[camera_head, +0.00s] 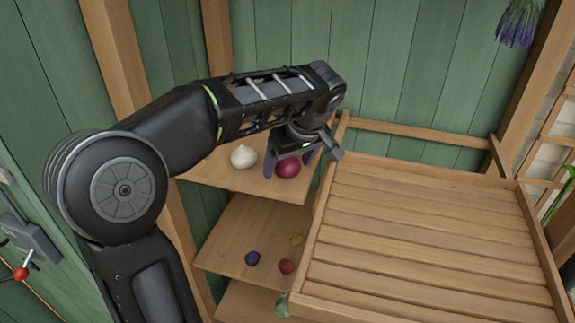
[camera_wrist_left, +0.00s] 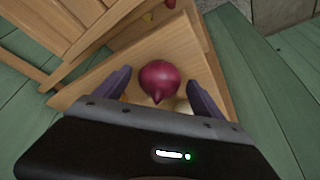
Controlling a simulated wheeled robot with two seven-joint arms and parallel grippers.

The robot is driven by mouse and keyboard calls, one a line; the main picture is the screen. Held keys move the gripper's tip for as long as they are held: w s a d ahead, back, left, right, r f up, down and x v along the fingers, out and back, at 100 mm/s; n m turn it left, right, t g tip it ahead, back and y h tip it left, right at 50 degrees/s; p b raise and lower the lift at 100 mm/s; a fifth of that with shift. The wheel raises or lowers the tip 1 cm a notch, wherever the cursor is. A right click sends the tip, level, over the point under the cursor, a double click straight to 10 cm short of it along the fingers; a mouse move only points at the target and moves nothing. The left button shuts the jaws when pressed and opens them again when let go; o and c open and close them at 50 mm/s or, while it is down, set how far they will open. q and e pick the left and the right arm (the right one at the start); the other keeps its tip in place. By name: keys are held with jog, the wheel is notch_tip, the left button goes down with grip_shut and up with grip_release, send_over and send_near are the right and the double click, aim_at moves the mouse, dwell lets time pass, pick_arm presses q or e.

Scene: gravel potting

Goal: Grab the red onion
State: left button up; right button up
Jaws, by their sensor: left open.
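The red onion (camera_head: 288,168) sits on the upper corner shelf (camera_head: 262,188), partly hidden by my left gripper in the head view. It also shows in the left wrist view as a round dark-red bulb (camera_wrist_left: 160,80), its pointed tip toward the gripper. My left gripper (camera_head: 290,170) is open. In the left wrist view its two purple fingers (camera_wrist_left: 160,88) stand on either side of the onion, with gaps between. A white onion (camera_head: 243,156) sits left of it on the same shelf; in the wrist view it is mostly hidden behind the right finger. My right gripper is not in view.
A slatted wooden bench top (camera_head: 420,240) with a raised rim stands to the right of the shelf. A lower shelf (camera_head: 225,247) holds small purple, yellow and red items. Green plank walls (camera_head: 390,70) and wooden posts close in behind.

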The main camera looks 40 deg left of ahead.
pick_arm(q)
jog(key=c, duration=1.5)
jog(key=shift+r, duration=0.1)
notch_tip(320, 180, up, 4)
jog(key=shift+w+r, duration=0.1)
jog(key=shift+r, duration=0.05)
notch_tip(320, 180, up, 6)
jog(key=p, duration=0.4)
jog(key=shift+f, duration=0.2)
